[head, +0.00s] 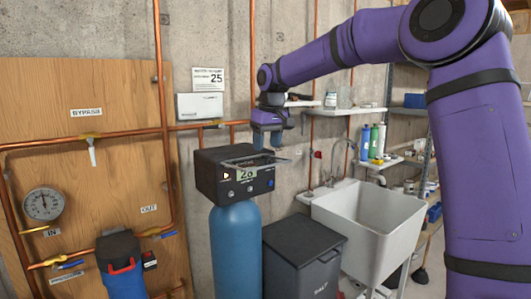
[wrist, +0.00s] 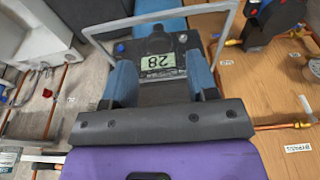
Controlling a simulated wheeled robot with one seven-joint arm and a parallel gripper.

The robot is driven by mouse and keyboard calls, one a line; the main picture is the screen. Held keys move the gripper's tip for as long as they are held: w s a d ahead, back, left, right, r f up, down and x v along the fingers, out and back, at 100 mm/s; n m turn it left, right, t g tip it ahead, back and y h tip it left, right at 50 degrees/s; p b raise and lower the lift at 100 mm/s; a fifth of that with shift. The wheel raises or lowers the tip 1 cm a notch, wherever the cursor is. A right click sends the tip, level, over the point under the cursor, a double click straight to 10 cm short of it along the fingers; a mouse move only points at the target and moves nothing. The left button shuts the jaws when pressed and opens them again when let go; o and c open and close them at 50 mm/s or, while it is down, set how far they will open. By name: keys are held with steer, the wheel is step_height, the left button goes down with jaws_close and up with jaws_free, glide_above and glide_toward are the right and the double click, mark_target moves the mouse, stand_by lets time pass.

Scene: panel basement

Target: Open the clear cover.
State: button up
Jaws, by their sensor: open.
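The black control box (head: 212,178) sits on top of a blue tank (head: 236,250). Its front has a lit display (head: 246,174) and small buttons. The clear cover (head: 262,160) has a pale grey frame and stands out from the front of the box, swung up above the display. In the wrist view the cover's far frame edge (wrist: 160,18) lies beyond the display, which reads 28 upside down. My gripper (head: 267,140) is open just above the box, its blue fingertips pointing down. In the wrist view the fingers (wrist: 160,78) are apart, either side of the display, with nothing between them.
A dark salt bin (head: 302,255) stands right of the tank, with a white sink (head: 370,225) beyond it. Copper pipes run along the wall and a wooden board (head: 110,100) on the left. A white shelf (head: 350,110) hangs behind my arm. Space before the box looks clear.

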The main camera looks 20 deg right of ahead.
step_height(320, 180, up, 7)
steer(key=s, duration=0.1)
steer(key=shift+d, duration=0.15)
steer(key=shift+s+f, duration=0.1)
stand_by(0.3)
steer(key=s+f+m+t+h, duration=0.2)
steer(key=s, duration=2)
steer(key=s+d+f, duration=0.2)
steer(key=s+f, duration=0.2)
steer(key=s, duration=0.5)
steer(key=s+d+f+m+t+y, duration=0.1)
steer(key=s+d+f, duration=0.1)
steer(key=s+f, duration=0.3)
steer(key=s, duration=0.3)
steer(key=shift+s+m, duration=0.3)
steer(key=shift+s, duration=0.05)
